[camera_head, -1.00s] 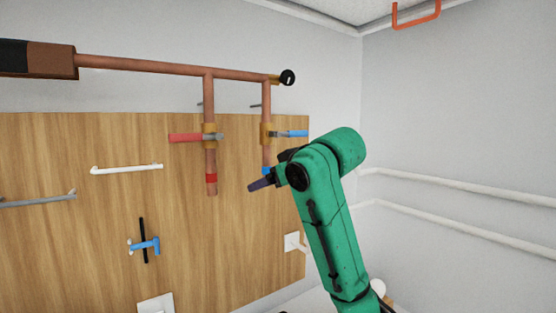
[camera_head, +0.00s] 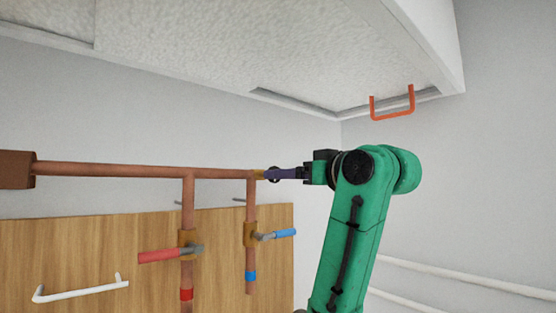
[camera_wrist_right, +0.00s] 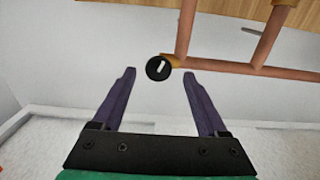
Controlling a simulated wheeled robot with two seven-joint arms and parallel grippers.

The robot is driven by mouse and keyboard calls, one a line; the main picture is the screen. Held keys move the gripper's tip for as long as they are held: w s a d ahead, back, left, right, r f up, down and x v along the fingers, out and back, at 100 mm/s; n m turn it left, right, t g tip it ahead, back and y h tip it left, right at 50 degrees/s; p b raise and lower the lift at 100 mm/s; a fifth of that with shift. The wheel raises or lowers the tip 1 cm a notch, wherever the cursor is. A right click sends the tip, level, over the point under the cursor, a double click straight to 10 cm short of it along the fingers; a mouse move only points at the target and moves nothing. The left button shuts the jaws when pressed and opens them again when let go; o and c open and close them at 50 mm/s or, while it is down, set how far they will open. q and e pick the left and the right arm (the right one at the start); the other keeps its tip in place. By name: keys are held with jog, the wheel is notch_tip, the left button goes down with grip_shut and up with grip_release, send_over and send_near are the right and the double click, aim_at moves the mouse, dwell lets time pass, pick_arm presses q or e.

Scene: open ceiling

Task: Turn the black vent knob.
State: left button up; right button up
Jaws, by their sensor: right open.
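The black vent knob (camera_wrist_right: 158,68) shows in the right wrist view as a round black disc with a white bar, at the end of the copper pipe. In that view my right gripper (camera_wrist_right: 159,75) is open, with one purple finger to each side of the knob and visible gaps between. In the head view the right gripper (camera_head: 268,174) is at the pipe's right end and covers most of the knob (camera_head: 273,174). Whether the fingers touch the knob cannot be told there. My left gripper is not in view.
The copper pipe (camera_head: 110,169) runs left from the knob. Below it hang a red-handled valve (camera_head: 160,256) and a blue-handled valve (camera_head: 284,233) before a wooden board (camera_head: 60,240). An orange handle (camera_head: 392,114) hangs from the ceiling at the right.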

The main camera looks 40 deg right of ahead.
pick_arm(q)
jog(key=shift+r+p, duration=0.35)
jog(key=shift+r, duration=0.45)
pick_arm(e)
jog(key=w, duration=0.3)
jog(key=shift+d, duration=0.15)
jog(key=c, duration=0.4)
grip_shut()
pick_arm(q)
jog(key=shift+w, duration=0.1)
